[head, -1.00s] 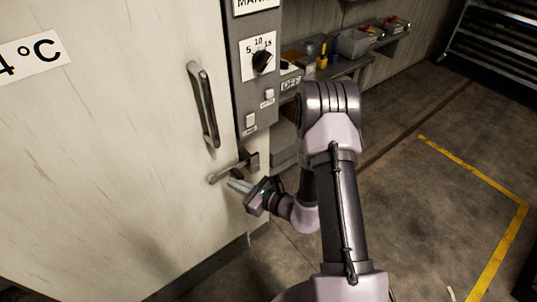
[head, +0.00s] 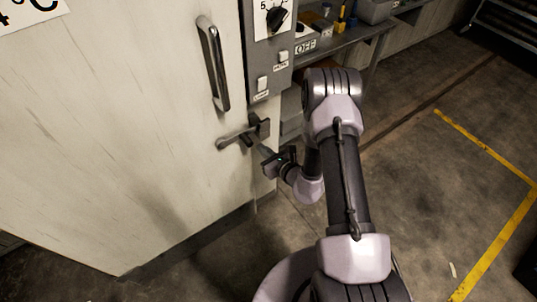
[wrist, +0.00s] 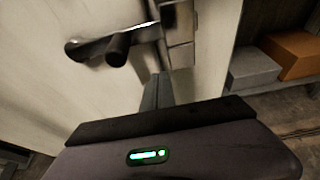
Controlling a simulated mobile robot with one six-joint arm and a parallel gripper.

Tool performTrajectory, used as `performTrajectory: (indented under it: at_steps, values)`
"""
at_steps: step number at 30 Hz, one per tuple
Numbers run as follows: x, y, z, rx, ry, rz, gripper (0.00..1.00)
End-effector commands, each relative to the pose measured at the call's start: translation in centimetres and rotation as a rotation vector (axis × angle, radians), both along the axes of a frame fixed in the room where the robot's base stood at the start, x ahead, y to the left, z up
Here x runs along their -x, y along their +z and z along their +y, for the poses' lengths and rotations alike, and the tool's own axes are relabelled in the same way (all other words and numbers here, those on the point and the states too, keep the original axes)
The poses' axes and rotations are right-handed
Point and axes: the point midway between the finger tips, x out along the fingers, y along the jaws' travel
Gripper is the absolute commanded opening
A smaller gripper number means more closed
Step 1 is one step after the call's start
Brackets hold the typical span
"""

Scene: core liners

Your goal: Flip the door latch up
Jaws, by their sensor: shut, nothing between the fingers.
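The door latch is a metal lever (head: 232,139) on the pale door, running from a dark bracket (head: 262,127) at the door's right edge to a lower, rounded left end. In the wrist view the latch lever (wrist: 88,49) is at the upper left, with a dark round post (wrist: 118,48) at its side. My gripper (head: 259,149) is just below and right of the latch, pointing up and left toward it. In the wrist view my gripper (wrist: 158,76) is shut and empty, with its tips below and right of the lever. Whether they touch the latch cannot be told.
A long vertical door handle (head: 213,64) is above the latch. A grey control panel (head: 267,60) with a dial and switches stands right of the door. A shelf (head: 345,42) with boxes and tools is behind.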

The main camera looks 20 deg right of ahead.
Motion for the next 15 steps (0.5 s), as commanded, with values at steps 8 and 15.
performTrajectory:
  at_steps: [8, 15]
  values:
    - [-3.5, 0.6, 1.1, 0.000, -0.001, -0.003, 0.00]
    - [-3.4, 2.7, 1.1, 0.000, -0.001, 0.000, 0.00]
